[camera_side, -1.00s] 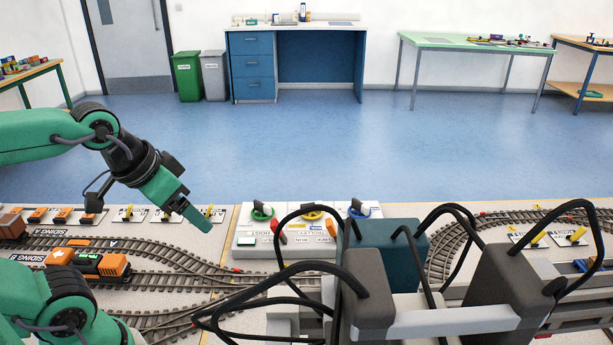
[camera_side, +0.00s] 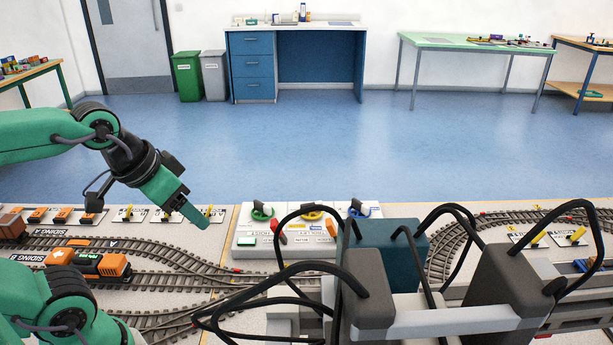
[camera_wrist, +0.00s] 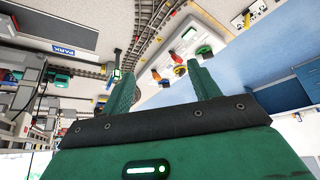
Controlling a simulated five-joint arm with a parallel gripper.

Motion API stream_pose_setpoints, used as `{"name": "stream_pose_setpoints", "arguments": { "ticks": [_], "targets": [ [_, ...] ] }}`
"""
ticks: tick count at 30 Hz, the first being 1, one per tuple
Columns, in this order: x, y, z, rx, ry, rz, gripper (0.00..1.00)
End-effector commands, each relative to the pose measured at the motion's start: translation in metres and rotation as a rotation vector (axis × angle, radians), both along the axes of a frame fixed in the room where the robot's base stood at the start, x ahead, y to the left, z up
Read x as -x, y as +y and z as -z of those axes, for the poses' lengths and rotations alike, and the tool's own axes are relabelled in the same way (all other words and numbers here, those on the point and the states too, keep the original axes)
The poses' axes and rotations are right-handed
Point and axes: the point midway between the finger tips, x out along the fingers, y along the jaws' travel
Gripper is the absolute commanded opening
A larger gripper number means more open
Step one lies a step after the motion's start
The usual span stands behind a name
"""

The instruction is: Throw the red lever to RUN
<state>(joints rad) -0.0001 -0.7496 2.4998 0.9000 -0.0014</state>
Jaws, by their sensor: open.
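The red lever (camera_side: 279,228) stands tilted on the front left part of a white control panel (camera_side: 246,243) in the side view. Small labels lie near it, too small to read, so I cannot tell which marking it points at. My gripper (camera_side: 199,216) hangs in the air, pointing down to the right, left of the panel and apart from the lever. In the wrist view my gripper (camera_wrist: 160,65) has its two green fingers spread wide with nothing between them.
Green (camera_side: 262,214), yellow (camera_side: 312,215) and blue (camera_side: 358,212) ringed controls line the panel's back. An orange lever (camera_side: 331,228) stands to the right. Grey crane parts with black cables (camera_side: 368,290) block the right foreground. An orange and black locomotive (camera_side: 103,265) sits on track at left.

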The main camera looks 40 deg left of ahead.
Motion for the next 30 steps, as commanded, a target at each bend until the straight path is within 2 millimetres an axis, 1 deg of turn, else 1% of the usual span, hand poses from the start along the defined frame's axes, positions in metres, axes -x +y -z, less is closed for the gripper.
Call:
{"name": "stream_pose_setpoints", "arguments": {
  "ticks": [1, 5, 6, 9, 17, 30],
  "targets": [
    [0.000, 0.000, 0.000, 0.002, 0.001, -0.004, 0.51],
    [-0.003, 0.001, -0.001, 0.014, 0.007, -0.031, 0.25],
    [-0.004, 0.001, -0.001, 0.021, 0.010, -0.046, 0.17],
    [-0.008, 0.003, -0.001, 0.046, 0.022, -0.099, 0.00],
    [-0.028, 0.009, -0.001, 0.149, 0.070, -0.335, 0.00],
    [-0.069, 0.025, 0.007, 0.331, 0.153, -0.836, 0.00]
  ]
}}
